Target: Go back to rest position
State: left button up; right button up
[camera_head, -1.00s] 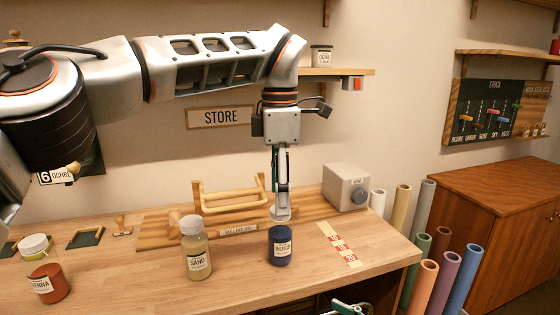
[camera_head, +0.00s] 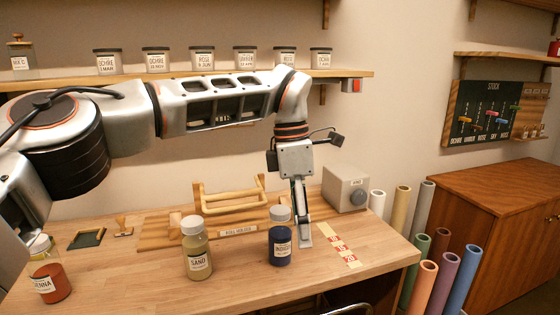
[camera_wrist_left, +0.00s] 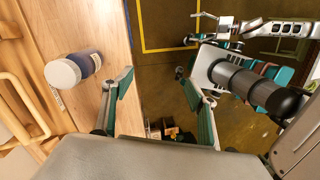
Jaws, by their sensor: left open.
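My left gripper (camera_head: 305,236) is open and empty, pointing down just to the right of the indigo bottle (camera_head: 281,245). The dark blue bottle stands upright on the table with its grey-white cap (camera_head: 280,214) on top. In the left wrist view, my left gripper (camera_wrist_left: 158,88) has its two teal-padded fingers wide apart, with nothing between them. The capped bottle (camera_wrist_left: 75,68) is left of the fingers, apart from them. Pale and teal parts of my other arm show at the upper right of that view, but its jaw state is unclear.
The sand bottle (camera_head: 196,250) and red sienna jar (camera_head: 50,283) stand left on the table (camera_head: 235,285). A wooden roll holder (camera_head: 238,231), grey box (camera_head: 345,188) and red-marked strip (camera_head: 344,245) lie behind and right. Several jars stand on the wall shelf (camera_head: 350,74).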

pick_arm(q)
jog(key=s+d+f+g+h, duration=0.55)
jog(key=s+d+f, duration=0.6)
jog(key=d, duration=0.25)
jog(key=s+d+r+n+g+h, duration=0.2)
jog(key=s+d+r+n+h, duration=0.4)
jog(key=h, duration=0.4)
jog(key=w+a+f+n+t+h, duration=0.1)
jog(key=w+a+f+n+t, duration=0.4)
jog(key=n+t, duration=0.7)
jog(key=w+a+f+n+t+h, duration=0.1)
jog(key=w+a+f+n+t, duration=0.3)
jog(key=w+a+n+t, duration=0.55)
jog(key=s+a+f+n+t+y, duration=0.25)
jog(key=a+f+n+y, duration=0.3)
jog(key=f+n, duration=0.4)
jog(key=s+a+f+n+g+y, duration=0.2)
jog(key=s+a+f+n+y, duration=0.3)
jog(key=s+a+f, duration=0.3)
jog(key=s+a+f+n+g+y, duration=0.2)
jog(key=s+a+f+n+y, duration=0.3)
jog(key=a+f, duration=1.1)
jog(key=s+n, duration=0.2)
jog(key=s, duration=0.1)
jog(key=shift+s+a+y, duration=0.2)
jog(key=shift+s+y, duration=0.05)
jog(key=shift+y, duration=0.05)
